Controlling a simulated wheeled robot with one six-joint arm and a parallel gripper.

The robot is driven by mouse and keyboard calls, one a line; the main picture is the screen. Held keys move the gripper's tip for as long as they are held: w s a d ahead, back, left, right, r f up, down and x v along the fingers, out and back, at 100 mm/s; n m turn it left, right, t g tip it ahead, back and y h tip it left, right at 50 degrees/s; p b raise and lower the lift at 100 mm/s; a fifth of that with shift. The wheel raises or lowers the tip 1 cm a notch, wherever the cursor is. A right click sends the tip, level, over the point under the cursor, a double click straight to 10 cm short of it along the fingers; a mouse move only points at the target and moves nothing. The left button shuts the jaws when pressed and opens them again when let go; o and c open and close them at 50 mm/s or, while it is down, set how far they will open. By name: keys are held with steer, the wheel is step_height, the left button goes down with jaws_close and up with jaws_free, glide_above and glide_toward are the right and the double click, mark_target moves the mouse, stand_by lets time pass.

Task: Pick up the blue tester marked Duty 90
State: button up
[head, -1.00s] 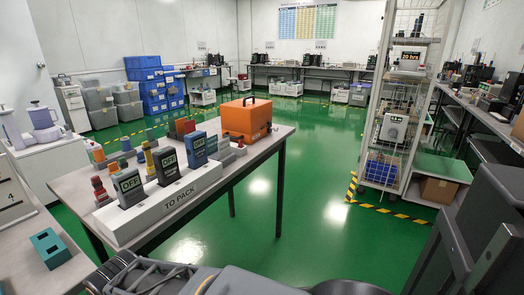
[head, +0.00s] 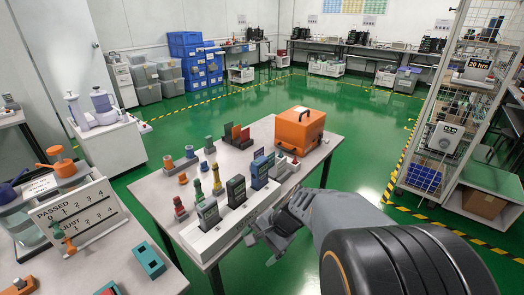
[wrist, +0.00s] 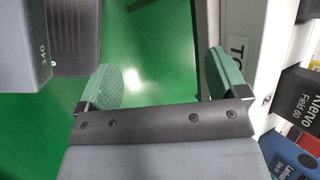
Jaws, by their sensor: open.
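At the lower right of the wrist view, a blue tester (wrist: 290,157) is cut off by the frame, beside a dark one marked Klervo Field 60 (wrist: 302,105). My gripper (head: 262,245) is in front of the rack, beside the table's near edge. In the wrist view my gripper (wrist: 165,78) is open and empty, its green pads apart over the floor, the right pad close to the rack.
An orange case (head: 300,130) stands at the table's far right end. Several small coloured pieces and red and dark blocks (head: 236,134) sit behind the rack. A side bench with a PASSED counter board (head: 75,215) is at left. Open green floor lies right of the table.

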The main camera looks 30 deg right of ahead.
steer(key=w+d+r+m+t+y+p, duration=0.1)
steer(key=w+d+r+m+t+p, duration=0.1)
steer(key=r+m+p, duration=0.25)
steer(key=w+d+r+m+t+y+p, duration=0.1)
steer(key=w+d+r+m+t+p, duration=0.1)
steer(key=d+r+m+p, duration=0.25)
steer(key=m+t+h+p, duration=0.2)
steer(key=m+t+p, duration=0.45)
steer(key=m, duration=0.25)
glide_toward(264, 162)
steer(key=shift+m+g, duration=0.3)
steer(key=shift+g, duration=0.15)
steer(key=x, duration=1.1)
steer(key=shift+w+a+r, duration=0.2)
steer(key=shift+w+r, duration=0.1)
steer(key=shift+w, duration=0.15)
steer(key=c, duration=1.4)
